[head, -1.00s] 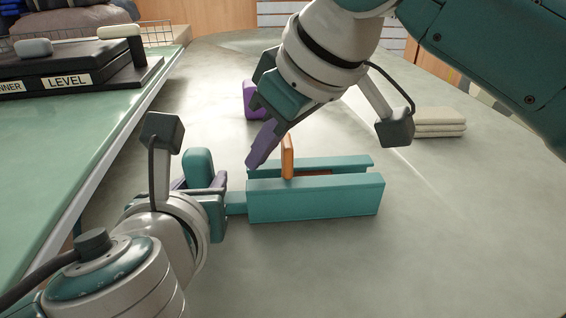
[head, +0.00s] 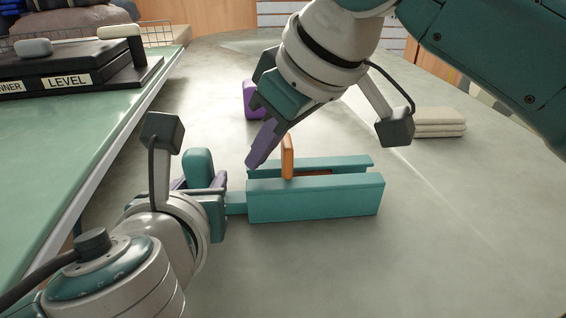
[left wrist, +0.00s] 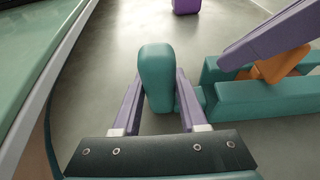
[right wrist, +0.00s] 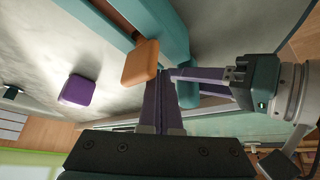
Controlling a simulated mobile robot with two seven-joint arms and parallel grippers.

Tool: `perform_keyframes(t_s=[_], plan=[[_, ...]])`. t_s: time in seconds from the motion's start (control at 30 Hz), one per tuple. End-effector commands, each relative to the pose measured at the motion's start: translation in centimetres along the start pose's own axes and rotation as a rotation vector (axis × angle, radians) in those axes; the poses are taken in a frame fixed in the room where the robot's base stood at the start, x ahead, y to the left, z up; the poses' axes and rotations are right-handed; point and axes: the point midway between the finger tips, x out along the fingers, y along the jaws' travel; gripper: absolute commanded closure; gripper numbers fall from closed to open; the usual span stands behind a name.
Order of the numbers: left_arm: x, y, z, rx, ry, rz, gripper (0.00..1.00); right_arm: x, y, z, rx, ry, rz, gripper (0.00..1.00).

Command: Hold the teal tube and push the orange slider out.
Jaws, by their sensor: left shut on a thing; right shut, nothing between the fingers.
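The teal tube (head: 315,201) lies on the grey table as an open-topped channel, with an upright teal grip post (head: 198,168) at its left end. My left gripper (left wrist: 160,88) is shut on that post, one finger on each side. The orange slider (head: 288,157) stands up out of the channel near its left end; its lower part is mostly hidden by the near wall. My right gripper (head: 253,163) is shut and empty, its purple fingertips just left of the slider's upright tab. In the right wrist view the slider tab (right wrist: 140,62) is beside the fingertips; I cannot tell whether they touch.
A purple block (head: 251,100) stands behind the right gripper. Folded beige cloths (head: 438,122) lie at the back right. A green counter (head: 70,140) with a black labelled board runs along the left. The table right of the tube is clear.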

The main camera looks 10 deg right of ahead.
Motion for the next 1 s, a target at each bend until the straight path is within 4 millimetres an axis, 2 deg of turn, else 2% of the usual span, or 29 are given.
perform_keyframes(t_s=[0.47,1.0], plan=[[0.0,0.1,-0.3,0.001,0.007,0.003,1.0,0.0,0.0,0.1,0.0,0.0,0.0,1.0],[0.0,0.1,-0.3,0.001,0.006,0.004,1.0,-0.8,1.6,1.6,0.002,-0.002,0.002,1.0]])
